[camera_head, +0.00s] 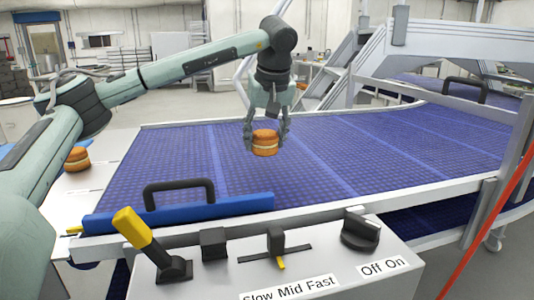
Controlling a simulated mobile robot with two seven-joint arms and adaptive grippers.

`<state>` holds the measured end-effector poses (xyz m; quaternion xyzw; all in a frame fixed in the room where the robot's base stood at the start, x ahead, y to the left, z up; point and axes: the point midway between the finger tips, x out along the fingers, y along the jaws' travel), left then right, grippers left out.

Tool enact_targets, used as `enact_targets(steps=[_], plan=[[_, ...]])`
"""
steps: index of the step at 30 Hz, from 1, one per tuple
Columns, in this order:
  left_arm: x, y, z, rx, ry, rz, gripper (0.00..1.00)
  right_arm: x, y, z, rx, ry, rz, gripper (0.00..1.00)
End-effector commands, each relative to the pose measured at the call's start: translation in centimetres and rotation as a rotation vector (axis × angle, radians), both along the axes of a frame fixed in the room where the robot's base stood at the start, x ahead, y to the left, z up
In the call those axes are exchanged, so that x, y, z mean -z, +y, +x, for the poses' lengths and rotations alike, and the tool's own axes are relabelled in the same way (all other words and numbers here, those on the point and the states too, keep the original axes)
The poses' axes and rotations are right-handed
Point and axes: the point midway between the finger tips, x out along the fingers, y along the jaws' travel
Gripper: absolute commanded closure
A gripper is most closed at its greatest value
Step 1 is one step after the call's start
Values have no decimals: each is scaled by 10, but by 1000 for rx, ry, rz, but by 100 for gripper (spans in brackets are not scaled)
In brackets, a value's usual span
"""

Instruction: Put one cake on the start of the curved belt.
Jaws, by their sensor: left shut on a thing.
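My left gripper (266,130) is shut on an orange-brown round cake (265,144) with a pale filling line. It holds the cake over the blue curved belt (330,165); I cannot tell whether the cake touches the belt. Another such cake (77,158) sits on the pale surface (85,185) at the left, partly behind my left arm. My right gripper is not in view.
A control panel (215,270) with a yellow lever (132,228), a speed slider (276,243) and an off-on knob (360,230) stands in front. A blue bar with a black handle (180,188) lies across the belt's near left edge. Grey rails (500,170) border the right side.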

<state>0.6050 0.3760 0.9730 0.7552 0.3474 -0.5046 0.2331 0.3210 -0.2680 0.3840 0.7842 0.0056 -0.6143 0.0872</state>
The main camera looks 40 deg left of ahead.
Motion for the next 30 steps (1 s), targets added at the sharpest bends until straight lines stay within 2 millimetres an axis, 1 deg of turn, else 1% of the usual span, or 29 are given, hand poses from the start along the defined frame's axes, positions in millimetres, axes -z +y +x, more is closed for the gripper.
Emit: enact_targets(steps=[1,5,10,13,17,24,25,29,30], plan=[[2,-1,3,0,1,1,60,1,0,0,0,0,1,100],[8,-2,6,-1,1,2,60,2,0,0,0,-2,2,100],[31,-1,5,-1,1,1,60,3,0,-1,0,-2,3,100],[42,-2,5,0,1,1,60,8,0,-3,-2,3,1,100],[44,-2,5,-2,-1,0,60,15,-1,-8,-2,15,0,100],[48,-2,5,-1,0,0,60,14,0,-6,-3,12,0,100],[48,-2,5,-1,0,0,45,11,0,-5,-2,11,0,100],[47,-2,5,-1,0,0,29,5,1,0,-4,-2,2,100],[47,-2,5,-1,0,0,27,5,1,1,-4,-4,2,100]])
